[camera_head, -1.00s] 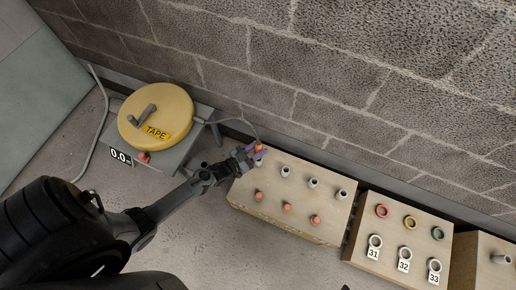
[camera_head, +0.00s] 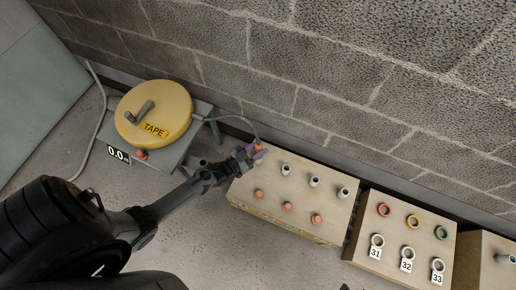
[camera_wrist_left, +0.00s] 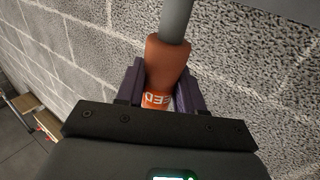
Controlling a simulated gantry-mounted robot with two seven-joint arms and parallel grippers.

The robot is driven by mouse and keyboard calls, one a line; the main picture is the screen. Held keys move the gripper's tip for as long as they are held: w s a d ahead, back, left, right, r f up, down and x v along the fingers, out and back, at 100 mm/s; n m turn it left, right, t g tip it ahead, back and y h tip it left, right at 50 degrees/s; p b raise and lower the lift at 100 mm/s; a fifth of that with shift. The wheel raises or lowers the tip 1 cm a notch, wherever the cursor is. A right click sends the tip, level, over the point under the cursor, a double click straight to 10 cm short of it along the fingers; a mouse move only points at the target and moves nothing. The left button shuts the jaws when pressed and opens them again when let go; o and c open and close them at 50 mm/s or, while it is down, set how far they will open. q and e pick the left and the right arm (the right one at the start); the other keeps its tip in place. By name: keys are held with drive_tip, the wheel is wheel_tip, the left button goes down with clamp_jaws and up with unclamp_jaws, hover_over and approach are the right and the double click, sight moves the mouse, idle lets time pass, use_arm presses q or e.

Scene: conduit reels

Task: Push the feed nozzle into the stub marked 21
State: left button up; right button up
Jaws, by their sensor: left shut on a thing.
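My left gripper (camera_head: 256,153) is at the top left corner of a wooden box (camera_head: 242,204) in the head view. It is shut on the orange feed nozzle (camera_head: 259,147). In the left wrist view the feed nozzle (camera_wrist_left: 165,62) sits between the purple fingers, with a partly hidden label and a grey hose (camera_wrist_left: 175,18) at its end. The box carries a row of grey stubs, among them one just right of the gripper (camera_head: 285,169), and a row of orange-topped ones (camera_head: 287,206). I cannot read any number 21; the gripper hides the box corner. My right gripper is not in view.
A yellow tape reel (camera_head: 150,104) stands on a grey stand at the left, with a thin hose (camera_head: 236,120) running to the nozzle. A second box with coloured rings (camera_head: 413,221) and stubs marked 31, 32, 33 stands right. A block wall (camera_head: 340,70) rises close behind.

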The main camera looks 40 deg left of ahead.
sight(258, 145)
use_arm(q)
drive_tip(key=shift+f+b, duration=0.6)
drive_tip(key=shift+f, duration=0.2)
drive_tip(key=shift+f+b, duration=0.7)
drive_tip(key=shift+f, duration=0.1)
drive_tip(key=o, duration=1.6)
wheel_tip(258, 145, up, 4)
drive_tip(key=p, duration=0.4)
drive_tip(key=shift+r, duration=0.1)
wheel_tip(258, 145, up, 6)
drive_tip(key=p, duration=0.6)
